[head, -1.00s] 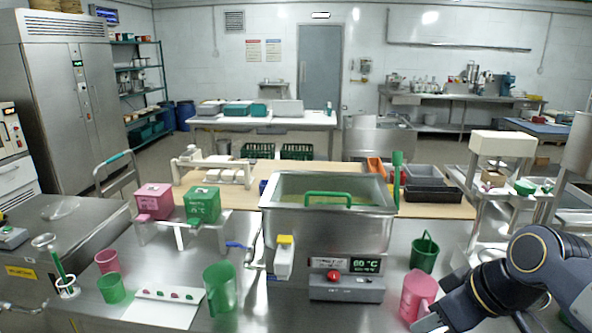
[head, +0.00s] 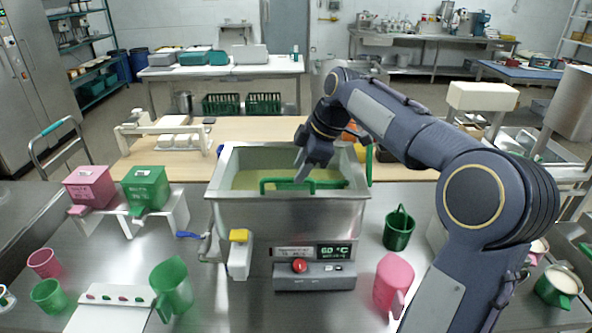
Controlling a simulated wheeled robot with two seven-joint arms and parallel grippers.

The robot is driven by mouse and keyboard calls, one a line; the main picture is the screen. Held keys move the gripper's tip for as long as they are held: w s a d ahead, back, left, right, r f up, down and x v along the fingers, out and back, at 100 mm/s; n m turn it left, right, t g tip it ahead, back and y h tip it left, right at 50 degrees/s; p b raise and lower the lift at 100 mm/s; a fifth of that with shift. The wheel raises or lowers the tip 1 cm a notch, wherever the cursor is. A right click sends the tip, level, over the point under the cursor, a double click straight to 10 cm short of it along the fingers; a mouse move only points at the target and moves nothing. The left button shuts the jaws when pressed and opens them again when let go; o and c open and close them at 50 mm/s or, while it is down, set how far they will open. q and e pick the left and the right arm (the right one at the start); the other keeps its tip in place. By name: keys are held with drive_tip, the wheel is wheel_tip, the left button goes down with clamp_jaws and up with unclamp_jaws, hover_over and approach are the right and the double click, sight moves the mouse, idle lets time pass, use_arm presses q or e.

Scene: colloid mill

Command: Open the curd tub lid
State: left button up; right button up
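The steel tub (head: 285,217) stands in the middle of the counter, with pale green showing inside its rim. A green bar handle (head: 275,183) runs across the tub near its front edge. I cannot tell where the lid's edges are or whether it is clear. My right gripper (head: 301,178) points down over the tub, at the middle of the handle. It overlaps the handle in this view. I cannot tell whether it touches the handle or whether its fingers are open. My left gripper is not in view.
A control box (head: 315,278) reading 60 °C fronts the tub, beside a yellow-topped tap (head: 239,254). A pink jug (head: 389,282), a dark green basket (head: 399,230) and a green jug (head: 173,287) stand nearby. Pink (head: 91,186) and green (head: 147,187) boxes sit on a stand at left.

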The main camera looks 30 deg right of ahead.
drive_tip(key=shift+x, duration=1.05)
drive_tip(key=shift+c, duration=0.2)
clamp_jaws()
